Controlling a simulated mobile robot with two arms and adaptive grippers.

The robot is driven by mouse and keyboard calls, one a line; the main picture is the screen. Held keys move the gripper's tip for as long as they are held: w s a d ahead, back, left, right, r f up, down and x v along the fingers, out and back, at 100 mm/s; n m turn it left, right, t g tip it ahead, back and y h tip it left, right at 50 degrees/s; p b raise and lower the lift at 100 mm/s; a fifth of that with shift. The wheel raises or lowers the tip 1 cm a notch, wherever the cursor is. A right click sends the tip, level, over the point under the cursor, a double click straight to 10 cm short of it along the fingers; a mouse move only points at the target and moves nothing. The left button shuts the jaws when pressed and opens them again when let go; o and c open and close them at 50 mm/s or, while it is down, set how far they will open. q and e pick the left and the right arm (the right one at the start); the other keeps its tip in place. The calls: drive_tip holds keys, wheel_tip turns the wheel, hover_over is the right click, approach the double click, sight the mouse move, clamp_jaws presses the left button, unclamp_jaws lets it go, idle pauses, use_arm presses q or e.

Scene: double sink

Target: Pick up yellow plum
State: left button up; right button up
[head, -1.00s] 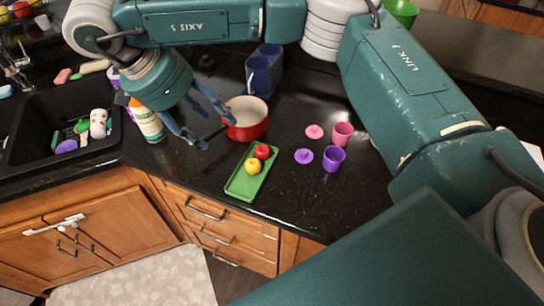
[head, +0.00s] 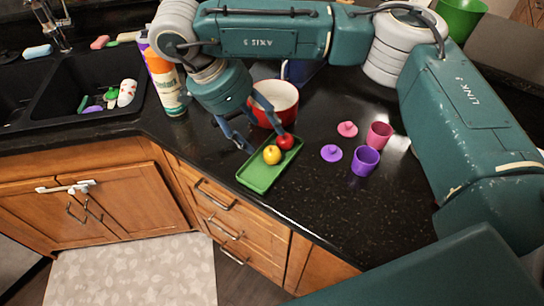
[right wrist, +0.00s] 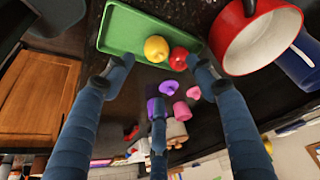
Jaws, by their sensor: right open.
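The yellow plum (head: 272,154) lies on a green tray (head: 257,180) on the black counter, next to a red fruit (head: 286,142). My right gripper (head: 264,139) is open and empty, over the far end of the tray and close to the plum. In the right wrist view the plum (right wrist: 156,48) shows between the spread fingers of the right gripper (right wrist: 158,62), with the red fruit (right wrist: 179,59) beside it. I cannot tell the exact height of the fingers above the tray. My left gripper is not in view.
A red pot (head: 277,100) stands just behind the tray. Pink (head: 379,135) and purple (head: 365,161) cups with lids are to the right. The counter in front of the cups is clear.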

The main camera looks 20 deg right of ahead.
sight(270, 150)
drive_tip(key=x, duration=0.3)
drive_tip(key=shift+d+p, duration=0.15)
drive_tip(key=shift+p, duration=0.2)
drive_tip(key=p+x, duration=0.1)
drive_tip(key=x, duration=0.1)
drive_tip(key=a+p+x, duration=0.1)
drive_tip(key=x, duration=0.1)
drive_tip(key=shift+d+f, duration=0.2)
drive_tip(key=shift+f, duration=0.35)
drive_tip(key=shift+d+f, duration=0.15)
drive_tip(key=shift+f, duration=0.15)
drive_tip(key=c, duration=1.1)
drive_tip(key=shift+c, duration=0.8)
drive_tip(key=shift+r, duration=0.1)
